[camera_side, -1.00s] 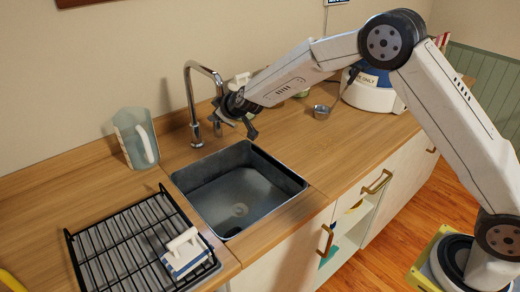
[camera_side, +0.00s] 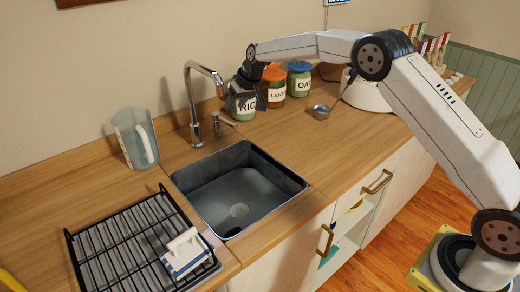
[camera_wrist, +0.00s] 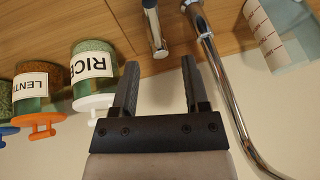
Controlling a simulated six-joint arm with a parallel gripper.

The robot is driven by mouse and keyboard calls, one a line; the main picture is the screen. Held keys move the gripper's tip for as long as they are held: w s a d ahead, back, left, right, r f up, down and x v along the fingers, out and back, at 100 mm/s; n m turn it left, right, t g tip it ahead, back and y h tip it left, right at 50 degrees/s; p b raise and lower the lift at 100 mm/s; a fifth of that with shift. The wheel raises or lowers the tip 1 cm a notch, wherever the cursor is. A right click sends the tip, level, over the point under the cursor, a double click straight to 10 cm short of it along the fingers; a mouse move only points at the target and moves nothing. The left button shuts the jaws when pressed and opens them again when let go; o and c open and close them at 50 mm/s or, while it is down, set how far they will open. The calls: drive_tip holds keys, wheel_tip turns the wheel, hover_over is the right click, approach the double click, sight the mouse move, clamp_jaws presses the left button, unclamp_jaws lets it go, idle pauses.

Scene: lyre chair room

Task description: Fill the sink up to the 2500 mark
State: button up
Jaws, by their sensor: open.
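The dark metal sink (camera_side: 289,183) is set into the wooden counter. Its floor and drain show, and I cannot tell whether any water lies in it. No 2500 mark is readable. The chrome tap (camera_side: 188,95) arches at the sink's back, with no stream visible from its spout. A short chrome lever (camera_side: 222,122) stands just right of the tap. My gripper (camera_side: 249,104) is open and empty, above and right of the lever, in front of the rice jar. In the wrist view the lever (camera_wrist: 154,30) lies ahead of my open gripper (camera_wrist: 160,65), untouched; the tap pipe (camera_wrist: 228,95) runs right of the fingers.
A clear jug (camera_side: 128,135) stands left of the tap; the wrist view shows red marks on it.

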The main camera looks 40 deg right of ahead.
sight(225, 121)
drive_tip(key=shift+s+d, duration=0.1)
drive_tip(key=shift+d, duration=0.2)
drive_tip(key=shift+f, duration=0.1)
drive_tip(key=shift+x, duration=3.8)
drive_tip(key=shift+s, duration=0.1)
drive_tip(key=shift+c, duration=0.2)
clamp_jaws()
drive_tip(key=shift+d, duration=0.1)
